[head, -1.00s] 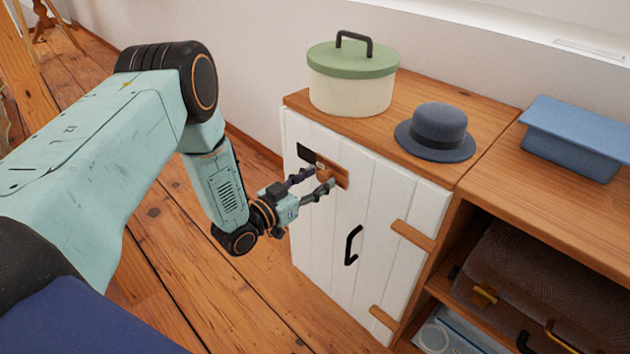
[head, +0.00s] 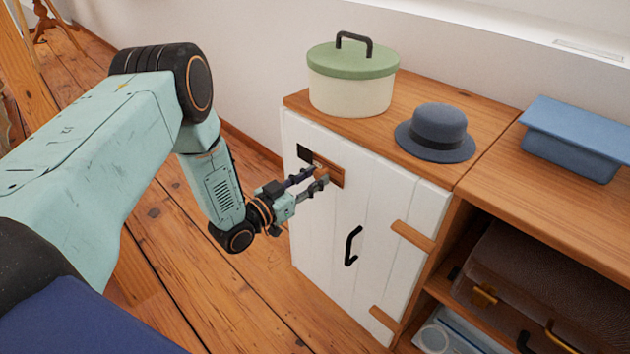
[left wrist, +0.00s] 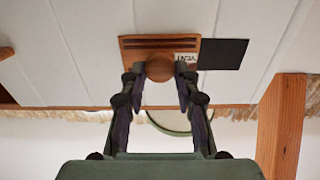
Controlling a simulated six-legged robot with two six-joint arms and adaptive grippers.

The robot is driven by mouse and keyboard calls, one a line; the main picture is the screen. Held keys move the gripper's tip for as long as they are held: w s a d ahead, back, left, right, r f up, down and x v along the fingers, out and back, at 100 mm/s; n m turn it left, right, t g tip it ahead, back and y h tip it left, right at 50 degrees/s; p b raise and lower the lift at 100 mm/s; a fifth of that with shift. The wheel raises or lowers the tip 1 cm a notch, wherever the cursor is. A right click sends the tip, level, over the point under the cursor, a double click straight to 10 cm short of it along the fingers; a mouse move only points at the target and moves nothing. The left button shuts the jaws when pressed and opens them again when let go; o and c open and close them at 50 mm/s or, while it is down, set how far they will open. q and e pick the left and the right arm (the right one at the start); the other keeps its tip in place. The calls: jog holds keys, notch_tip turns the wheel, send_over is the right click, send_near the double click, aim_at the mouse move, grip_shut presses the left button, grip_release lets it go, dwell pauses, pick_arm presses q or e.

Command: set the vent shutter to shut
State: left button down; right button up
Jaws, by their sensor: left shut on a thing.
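The vent shutter (head: 336,178) is a brown wooden plate with dark slots on the upper part of the white cabinet door. A black panel (head: 304,153) shows beside its left end. In the left wrist view the shutter (left wrist: 133,44) lies against the black panel (left wrist: 222,54), with part of a printed "VENT" label visible. My left gripper (head: 319,174) is shut on the shutter's round wooden knob (left wrist: 160,67), with one finger on each side in the wrist view. The knob is mostly hidden by the fingers in the head view. My right gripper is not in view.
The white door (head: 386,193) has a black handle (head: 352,245) below the shutter. A green-lidded pot (head: 350,90) and a blue hat (head: 437,130) stand on the cabinet top. A blue box (head: 575,140) is at the right.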

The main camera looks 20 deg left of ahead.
aim_at(309, 156)
pick_arm(q)
jog(key=a, duration=0.2)
jog(key=w+a, duration=0.1)
jog(key=a, duration=0.1)
jog(key=w+a, duration=0.1)
jog(key=a, duration=0.1)
jog(key=shift+w+a, duration=0.2)
jog(key=c, duration=1)
grip_release()
jog(key=v, duration=1.2)
